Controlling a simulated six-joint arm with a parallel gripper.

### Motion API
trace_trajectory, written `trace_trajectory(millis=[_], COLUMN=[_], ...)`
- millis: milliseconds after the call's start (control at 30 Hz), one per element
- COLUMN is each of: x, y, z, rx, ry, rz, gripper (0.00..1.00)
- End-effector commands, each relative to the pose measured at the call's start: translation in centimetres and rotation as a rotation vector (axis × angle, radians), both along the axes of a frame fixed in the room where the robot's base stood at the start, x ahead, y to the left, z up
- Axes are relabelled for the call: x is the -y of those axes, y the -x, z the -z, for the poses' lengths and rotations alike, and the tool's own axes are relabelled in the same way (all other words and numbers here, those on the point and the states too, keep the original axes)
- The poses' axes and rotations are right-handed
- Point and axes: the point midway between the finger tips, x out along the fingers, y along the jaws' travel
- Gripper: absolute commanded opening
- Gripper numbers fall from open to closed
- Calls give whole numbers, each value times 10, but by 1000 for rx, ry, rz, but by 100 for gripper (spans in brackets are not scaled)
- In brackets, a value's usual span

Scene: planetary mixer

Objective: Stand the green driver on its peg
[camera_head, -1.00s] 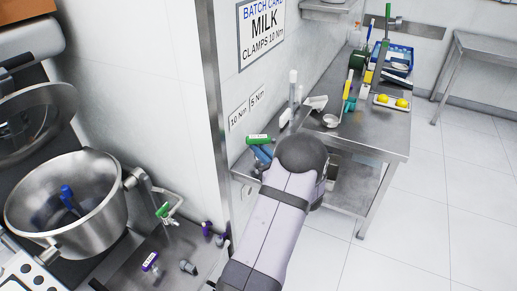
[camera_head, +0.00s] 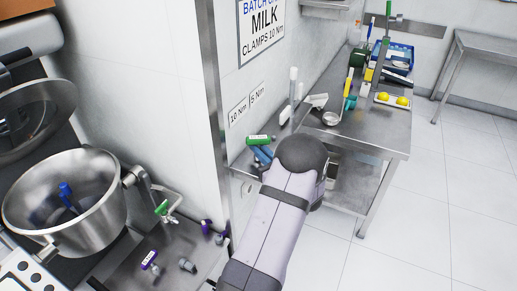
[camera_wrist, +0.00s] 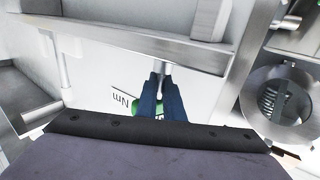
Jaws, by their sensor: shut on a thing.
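The green driver (camera_head: 260,140) has a green handle with a pale label and lies roughly sideways near the wall, just beyond the end of my arm. My gripper (camera_head: 263,155) shows as blue fingers beside it, partly hidden by my arm. In the wrist view the dark blue fingers of my gripper (camera_wrist: 160,88) are shut, with part of the green handle (camera_wrist: 177,102) showing at them. A short grey rod (camera_wrist: 163,67) is just beyond the fingertips; I cannot tell if it is the driver's shaft or a peg.
Wall labels read 10 Nm (camera_head: 238,117) and 5 Nm (camera_head: 257,101). A steel bench (camera_head: 375,135) with a scoop, bowl and tray stands to the right. The mixer bowl (camera_head: 100,225) is at left. A steel post (camera_head: 211,100) stands between.

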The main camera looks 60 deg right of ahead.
Motion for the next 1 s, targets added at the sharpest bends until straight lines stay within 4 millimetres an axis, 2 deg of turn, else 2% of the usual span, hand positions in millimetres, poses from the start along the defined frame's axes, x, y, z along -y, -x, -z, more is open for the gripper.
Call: trace_trajectory(millis=[433, 467, 500, 533, 833, 1000], x=[0, 0, 0, 0, 0, -5], y=[0, 0, 0, 0, 1, 10], z=[6, 6, 6, 6, 7, 8], rx=[0, 0, 0, 0, 0, -1], ry=[0, 0, 0, 0, -1, -1], rz=[0, 0, 0, 0, 0, 1], gripper=[0, 15, 24, 29, 29, 29])
